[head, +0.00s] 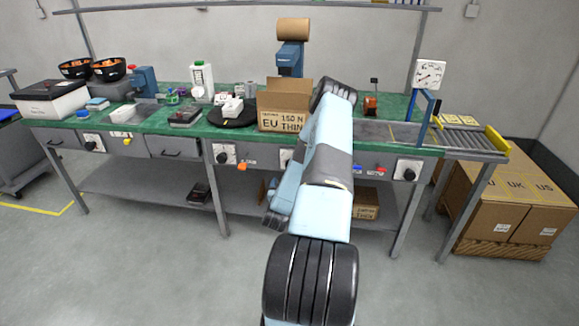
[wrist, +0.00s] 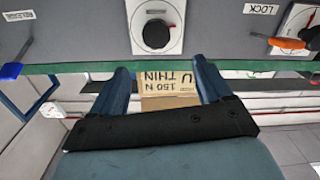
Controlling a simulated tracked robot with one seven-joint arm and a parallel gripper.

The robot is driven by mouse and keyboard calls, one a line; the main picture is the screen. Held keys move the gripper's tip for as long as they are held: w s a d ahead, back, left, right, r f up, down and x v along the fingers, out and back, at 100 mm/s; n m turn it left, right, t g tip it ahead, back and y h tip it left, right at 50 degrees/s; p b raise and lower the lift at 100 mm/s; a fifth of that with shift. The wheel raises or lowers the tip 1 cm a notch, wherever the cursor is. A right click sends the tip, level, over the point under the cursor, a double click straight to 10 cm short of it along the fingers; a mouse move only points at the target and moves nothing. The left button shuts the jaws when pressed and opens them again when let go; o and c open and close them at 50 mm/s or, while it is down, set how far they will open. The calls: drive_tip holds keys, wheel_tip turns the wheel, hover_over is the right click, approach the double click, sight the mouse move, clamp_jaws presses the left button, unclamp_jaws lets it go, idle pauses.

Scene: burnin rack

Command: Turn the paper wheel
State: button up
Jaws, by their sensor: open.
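No wheel is readably marked as paper in these frames. In the wrist view a black round knob (wrist: 156,35) sits on a white dial plate on the grey bench front, just beyond my fingertips. My gripper (wrist: 161,75) is open and empty, its two blue fingers apart and not touching the knob. In the head view my arm covers most of the gripper. Similar black knobs on white plates line the bench front, such as a left knob (head: 224,155) and a right knob (head: 408,172). A brown roll (head: 293,29) sits on top of a blue stand behind the bench box.
An orange lever (wrist: 286,43) beside a LOCK label is right of the knob in the wrist view; a blue lever (wrist: 12,71) is at left. A cardboard box (head: 284,105) stands on the green bench top (head: 160,128). A roller conveyor (head: 465,141) stands at right.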

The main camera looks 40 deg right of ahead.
drive_tip(key=x, duration=1.3)
drive_tip(key=shift+d+f, duration=0.25)
drive_tip(key=shift+d, duration=0.15)
drive_tip(key=c, duration=1)
drive_tip(key=shift+a, duration=0.2)
drive_tip(key=shift+d, duration=0.15)
